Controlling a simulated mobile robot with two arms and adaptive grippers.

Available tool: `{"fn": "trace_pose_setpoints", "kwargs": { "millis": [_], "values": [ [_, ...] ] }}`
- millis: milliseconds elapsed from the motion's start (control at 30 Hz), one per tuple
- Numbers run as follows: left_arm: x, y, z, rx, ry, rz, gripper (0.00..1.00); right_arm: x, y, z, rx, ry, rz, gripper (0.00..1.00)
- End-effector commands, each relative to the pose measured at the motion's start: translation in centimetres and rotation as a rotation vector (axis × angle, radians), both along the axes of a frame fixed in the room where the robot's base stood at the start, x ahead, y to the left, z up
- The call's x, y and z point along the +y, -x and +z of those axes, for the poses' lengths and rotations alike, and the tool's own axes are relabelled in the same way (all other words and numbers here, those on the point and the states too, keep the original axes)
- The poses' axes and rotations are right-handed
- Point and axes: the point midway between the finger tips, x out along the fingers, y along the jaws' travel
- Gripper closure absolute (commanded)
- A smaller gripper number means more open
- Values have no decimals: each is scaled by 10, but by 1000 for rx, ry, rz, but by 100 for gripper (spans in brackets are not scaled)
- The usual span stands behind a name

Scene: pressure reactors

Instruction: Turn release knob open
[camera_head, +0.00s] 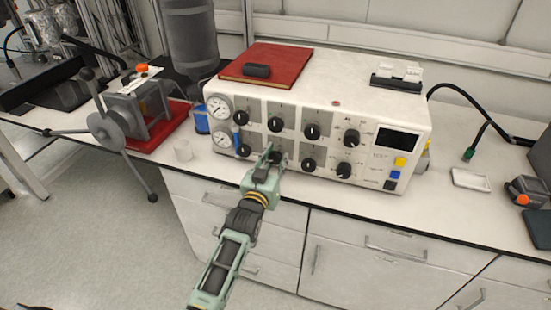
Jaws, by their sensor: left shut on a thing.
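A white control box (335,100) stands on the bench with two rows of black knobs on its front. My left gripper (271,157) is at the second knob from the left in the lower row (279,157), with its fingers shut on it. The fingers partly cover this knob, and its pointer direction cannot be made out. No label marking a release knob is readable. My right gripper is not in view.
Other knobs, such as the lower one to the right (308,164), sit close by. Two gauges (219,106) are at the box's left end. A white tray (471,179) lies at right.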

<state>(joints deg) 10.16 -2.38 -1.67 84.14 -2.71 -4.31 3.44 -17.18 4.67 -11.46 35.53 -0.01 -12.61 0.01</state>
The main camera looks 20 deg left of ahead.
Motion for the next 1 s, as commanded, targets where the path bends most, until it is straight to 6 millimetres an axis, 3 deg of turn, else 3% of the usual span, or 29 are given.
{"fn": "trace_pose_setpoints", "kwargs": {
  "millis": [33, 500, 533, 600, 700, 1000],
  "values": [
    [-6, 2, -8, 17, 12, -9, 99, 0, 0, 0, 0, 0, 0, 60],
    [-6, 2, -8, 17, 26, -9, 99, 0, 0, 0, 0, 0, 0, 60],
    [-6, 2, -8, 17, 26, -9, 72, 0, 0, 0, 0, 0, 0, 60],
    [-6, 2, -8, 17, 26, -8, 66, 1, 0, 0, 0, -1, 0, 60],
    [-5, 2, -7, 16, 24, -7, 59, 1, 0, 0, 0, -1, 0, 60],
    [-3, 2, -6, 14, 22, -4, 59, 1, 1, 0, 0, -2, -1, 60]
  ]
}}
